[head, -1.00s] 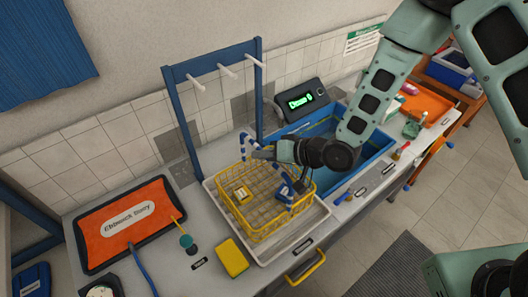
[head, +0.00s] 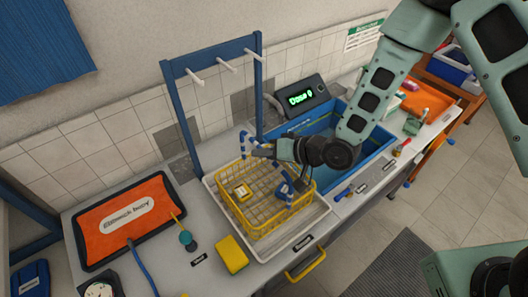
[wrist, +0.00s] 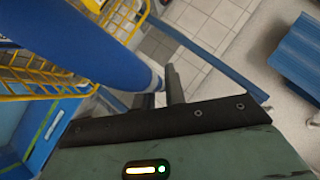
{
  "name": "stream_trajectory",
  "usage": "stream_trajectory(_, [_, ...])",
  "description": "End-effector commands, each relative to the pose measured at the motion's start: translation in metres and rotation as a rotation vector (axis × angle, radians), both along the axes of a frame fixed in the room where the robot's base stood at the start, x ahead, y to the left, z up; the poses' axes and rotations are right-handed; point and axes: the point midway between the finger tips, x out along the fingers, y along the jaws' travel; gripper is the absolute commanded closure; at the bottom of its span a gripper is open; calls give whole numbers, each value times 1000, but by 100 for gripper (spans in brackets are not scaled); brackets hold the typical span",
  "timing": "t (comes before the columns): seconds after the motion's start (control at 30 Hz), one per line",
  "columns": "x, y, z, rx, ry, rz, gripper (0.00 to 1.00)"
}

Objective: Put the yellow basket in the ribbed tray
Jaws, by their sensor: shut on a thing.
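The yellow basket (head: 267,222) is a wire basket with blue-and-white handles. In the head view it stands level over the pale ribbed tray (head: 318,222), inside its rim. I cannot tell whether its bottom rests on the tray floor, which is mostly hidden. My gripper (head: 262,152) is at the basket's far side, shut on a basket handle (head: 243,142). The wrist view shows a blue handle tube (wrist: 90,45) close up at my gripper (wrist: 160,92), with yellow wire beside it.
A blue rack with white pegs (head: 228,68) stands behind the tray. A blue sink (head: 375,168) and a display (head: 302,98) are to the right. A yellow sponge (head: 232,255) and an orange mat (head: 125,220) lie to the left. A yellow drawer handle (head: 306,266) sticks out in front.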

Motion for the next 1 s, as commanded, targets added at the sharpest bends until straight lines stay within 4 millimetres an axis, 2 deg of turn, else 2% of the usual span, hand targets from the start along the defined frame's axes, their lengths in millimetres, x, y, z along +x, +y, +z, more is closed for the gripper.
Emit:
stream_trajectory(0.2, [1, 1, -2, 5, -5, 0, 100])
stream_trajectory(0.23, [1, 1, -2, 5, -5, 0, 85])
stream_trajectory(0.3, [1, 1, -1, 4, -4, 0, 66])
stream_trajectory(0.33, [1, 1, -1, 4, -4, 0, 62])
stream_trajectory(0.77, [-1, -2, -4, -2, 2, -1, 62])
stream_trajectory(0.87, [-3, -9, 0, -1, 0, -2, 62])
stream_trajectory(1.0, [-12, -28, 10, 0, -2, -3, 62])
